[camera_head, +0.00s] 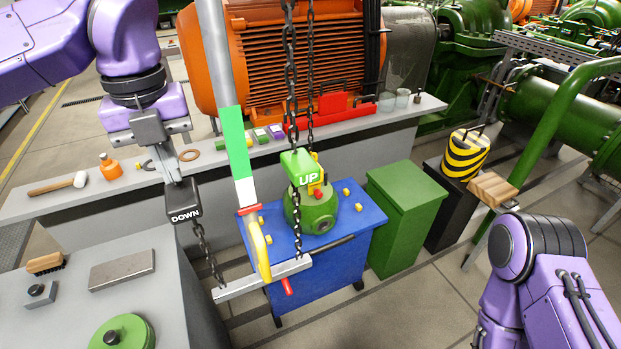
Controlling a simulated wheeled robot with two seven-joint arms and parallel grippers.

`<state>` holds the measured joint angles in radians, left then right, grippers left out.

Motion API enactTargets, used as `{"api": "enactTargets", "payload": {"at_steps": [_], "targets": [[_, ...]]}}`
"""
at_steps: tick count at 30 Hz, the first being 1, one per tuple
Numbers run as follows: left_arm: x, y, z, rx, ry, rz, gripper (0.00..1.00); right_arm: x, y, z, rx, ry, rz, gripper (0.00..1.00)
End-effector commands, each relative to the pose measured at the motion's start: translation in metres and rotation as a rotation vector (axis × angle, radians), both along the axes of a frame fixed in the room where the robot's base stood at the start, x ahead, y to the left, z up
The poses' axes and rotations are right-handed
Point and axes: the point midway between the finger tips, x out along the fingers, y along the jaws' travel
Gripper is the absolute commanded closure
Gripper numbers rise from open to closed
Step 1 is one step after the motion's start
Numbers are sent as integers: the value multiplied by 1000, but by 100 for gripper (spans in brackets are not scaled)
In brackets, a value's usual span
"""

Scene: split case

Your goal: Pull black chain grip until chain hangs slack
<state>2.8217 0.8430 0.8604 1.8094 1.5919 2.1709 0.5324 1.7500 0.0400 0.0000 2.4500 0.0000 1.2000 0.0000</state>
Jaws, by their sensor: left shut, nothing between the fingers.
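The black chain grip marked DOWN (182,216) is at the left of centre, with a dark chain (206,253) running down from it to a pale metal bar (262,279). My left gripper (175,180) is directly above this grip, with its fingers shut and nothing between them; whether they touch the grip I cannot tell. A green chain grip marked UP (305,168) is on the chain hanging at the centre. This chain (291,70) looks straight. My right gripper is out of view; only part of my right arm shows at lower right.
A green casting (316,210) is on a blue stand (345,262) behind the bar. A grey bench (70,290) is at lower left. A green cabinet (407,215) stands right.

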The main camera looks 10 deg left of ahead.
Motion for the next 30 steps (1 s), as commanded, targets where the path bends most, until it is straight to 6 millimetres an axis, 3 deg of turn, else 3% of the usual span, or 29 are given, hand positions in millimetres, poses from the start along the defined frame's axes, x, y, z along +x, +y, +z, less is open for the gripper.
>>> {"api": "enactTargets", "payload": {"at_steps": [1,4,17,30], "targets": [[0,0,-13,0,0,0,100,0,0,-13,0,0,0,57],[0,0,-21,0,0,1,100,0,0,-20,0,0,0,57],[0,0,-22,0,0,2,100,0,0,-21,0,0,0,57],[0,0,-43,0,1,2,100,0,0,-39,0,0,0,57]]}}
